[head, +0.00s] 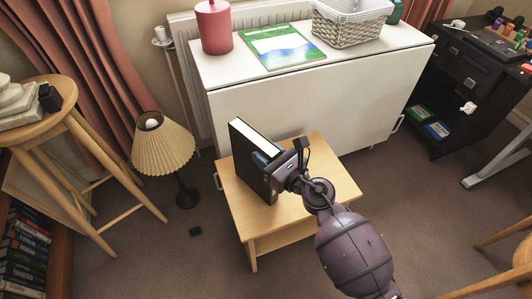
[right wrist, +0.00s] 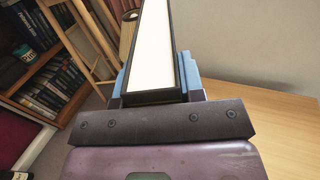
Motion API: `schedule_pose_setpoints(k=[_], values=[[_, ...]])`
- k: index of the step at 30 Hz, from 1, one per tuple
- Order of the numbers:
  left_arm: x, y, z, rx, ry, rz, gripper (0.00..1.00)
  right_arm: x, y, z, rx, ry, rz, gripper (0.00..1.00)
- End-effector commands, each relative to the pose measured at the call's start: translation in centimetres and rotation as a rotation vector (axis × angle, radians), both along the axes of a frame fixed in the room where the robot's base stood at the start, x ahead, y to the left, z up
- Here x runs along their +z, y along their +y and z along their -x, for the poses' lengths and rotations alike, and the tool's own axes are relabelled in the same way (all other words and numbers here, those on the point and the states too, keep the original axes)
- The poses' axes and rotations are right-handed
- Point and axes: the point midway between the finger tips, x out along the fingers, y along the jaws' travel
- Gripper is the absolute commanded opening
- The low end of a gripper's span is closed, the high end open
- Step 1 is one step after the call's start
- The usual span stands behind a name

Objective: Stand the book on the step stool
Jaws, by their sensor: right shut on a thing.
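The book (head: 249,157) is dark-covered with pale pages and stands upright over the light wooden step stool (head: 328,180). My right gripper (head: 284,164) is shut on the book at its near right side. In the right wrist view the book (right wrist: 155,45) rises between the blue finger pads of the gripper (right wrist: 157,85), its pale page edge facing the camera. The stool top (right wrist: 270,120) shows to the right there. The book's lower edge seems to be at the stool top, but I cannot tell whether it touches. My left gripper is not in view.
A white cabinet (head: 300,100) stands right behind the stool, with a red canister (head: 214,27), a picture book and a basket (head: 350,22) on top. A pleated lamp (head: 163,146) stands left of the stool. Carpet is clear in front.

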Motion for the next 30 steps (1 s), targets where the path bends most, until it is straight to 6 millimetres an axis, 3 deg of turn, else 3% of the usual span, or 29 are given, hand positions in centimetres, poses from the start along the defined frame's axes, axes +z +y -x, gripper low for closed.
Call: schedule_pose_setpoints(k=[11, 12, 16, 27, 30], values=[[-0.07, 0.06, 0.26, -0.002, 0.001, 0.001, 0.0, 0.07, 0.03, -0.11, 0.0, -0.005, -0.002, 0.0], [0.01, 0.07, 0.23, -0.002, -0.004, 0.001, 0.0, -0.07, -0.02, -0.06, 0.0, -0.002, 0.001, 0.41], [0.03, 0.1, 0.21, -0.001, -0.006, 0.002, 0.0, 0.0, -0.02, -0.07, 0.0, -0.003, 0.001, 0.6], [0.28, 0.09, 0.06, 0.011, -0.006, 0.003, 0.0, 0.5, 0.01, -0.1, 0.0, -0.006, 0.0, 0.61], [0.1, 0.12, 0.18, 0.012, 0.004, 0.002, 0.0, 0.24, -0.75, 0.7, -0.001, -0.002, 0.002, 0.61]])
